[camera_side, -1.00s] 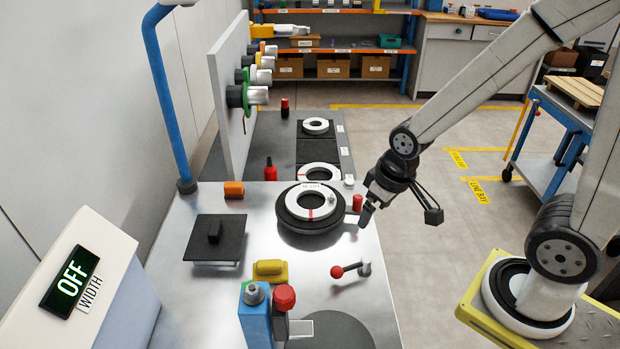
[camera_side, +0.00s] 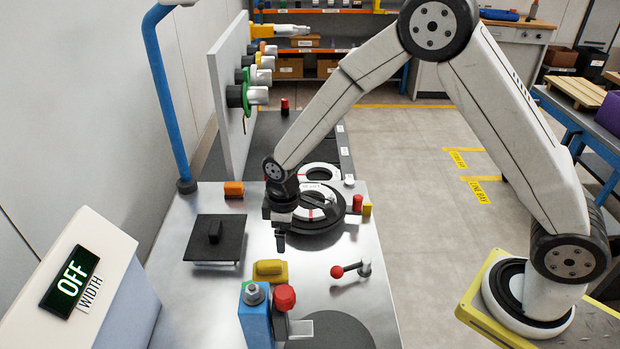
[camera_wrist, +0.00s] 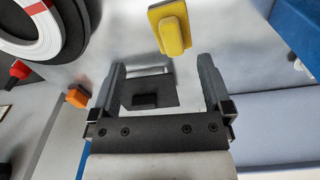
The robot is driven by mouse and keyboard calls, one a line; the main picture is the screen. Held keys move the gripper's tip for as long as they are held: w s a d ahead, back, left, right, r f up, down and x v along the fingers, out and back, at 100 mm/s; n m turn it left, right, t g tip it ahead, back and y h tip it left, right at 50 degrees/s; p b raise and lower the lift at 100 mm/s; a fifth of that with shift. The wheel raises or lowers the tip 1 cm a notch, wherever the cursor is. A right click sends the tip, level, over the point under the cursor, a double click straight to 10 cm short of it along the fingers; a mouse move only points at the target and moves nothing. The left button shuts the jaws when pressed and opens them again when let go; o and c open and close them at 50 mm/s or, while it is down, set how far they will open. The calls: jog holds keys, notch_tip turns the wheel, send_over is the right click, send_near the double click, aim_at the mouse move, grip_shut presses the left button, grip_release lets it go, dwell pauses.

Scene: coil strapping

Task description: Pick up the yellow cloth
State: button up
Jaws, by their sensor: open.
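The yellow cloth (camera_side: 270,270) is a small yellow pad with a raised block on top, lying on the metal table in front of the coil. It also shows at the top of the wrist view (camera_wrist: 172,30), beyond my fingertips. My gripper (camera_side: 281,241) points down above the table, just behind the cloth in the side view and apart from it. In the wrist view my gripper (camera_wrist: 162,66) has its two fingers wide apart with nothing between them.
A white coil (camera_side: 314,203) on a black turntable stands behind. A black plate with a block (camera_side: 214,240) lies to the left. A blue post with a red knob (camera_side: 256,315) stands close in front of the cloth. A red-knobbed lever (camera_side: 338,271) is to the right. An orange block (camera_side: 234,189) sits behind.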

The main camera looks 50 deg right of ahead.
aim_at(269, 262)
jog(key=a+f, duration=0.1)
jog(key=w+a+f+n, duration=0.2)
jog(key=f, duration=0.1)
jog(key=shift+a+g, duration=0.25)
jog(key=shift+g, duration=0.05)
jog(key=shift+d+f, duration=0.1)
jog(key=shift+f, duration=3.75)
jog(key=c, duration=1)
jog(key=shift+r, duration=0.1)
